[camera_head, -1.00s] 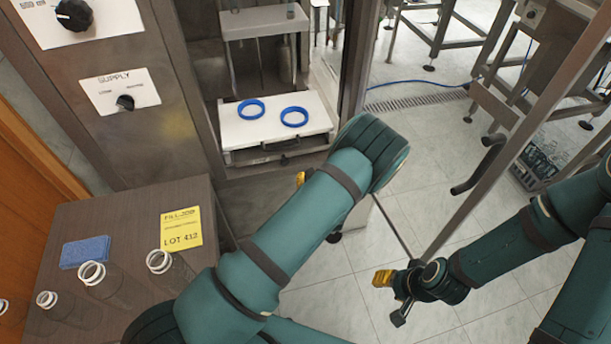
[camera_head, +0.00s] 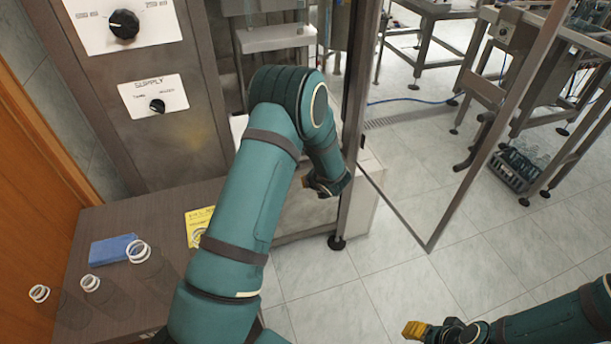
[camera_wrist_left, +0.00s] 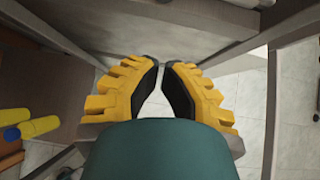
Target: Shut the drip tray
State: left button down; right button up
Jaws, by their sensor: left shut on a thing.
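The white drip tray (camera_head: 238,125) sits low in the steel machine, mostly hidden behind my left forearm. Its blue rings are out of sight, and I cannot tell how far out it stands. My left gripper (camera_head: 308,183) is at the machine's front, below the tray bay. In the left wrist view the yellow fingers (camera_wrist_left: 161,68) have their black pads close together at the tips. They are shut on what appears to be the tray's handle, though the contact is not clear. My right gripper (camera_head: 412,330) is at the bottom edge, away from the tray; its jaws cannot be read.
The machine's open glazed door (camera_head: 430,240) stands to the right of the left gripper. A wooden table (camera_head: 115,222) at left holds a blue sponge (camera_head: 110,249), a yellow note (camera_head: 199,222) and clear containers with white rims. Tiled floor lies open between the door and my right arm.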

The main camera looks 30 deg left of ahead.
pick_arm(q)
jog(key=w+a+r+b+x, duration=0.1)
jog(key=r+b+x, duration=0.1)
jog(key=x, duration=1)
jog(key=shift+w+a+f, duration=0.2)
jog(key=shift+w+a, duration=0.1)
jog(key=shift+a, duration=0.2)
pick_arm(e)
jog(key=shift+w+f, duration=0.2)
jog(key=shift+f, duration=0.35)
jog(key=shift+w+f, duration=0.15)
jog(key=shift+f, duration=0.4)
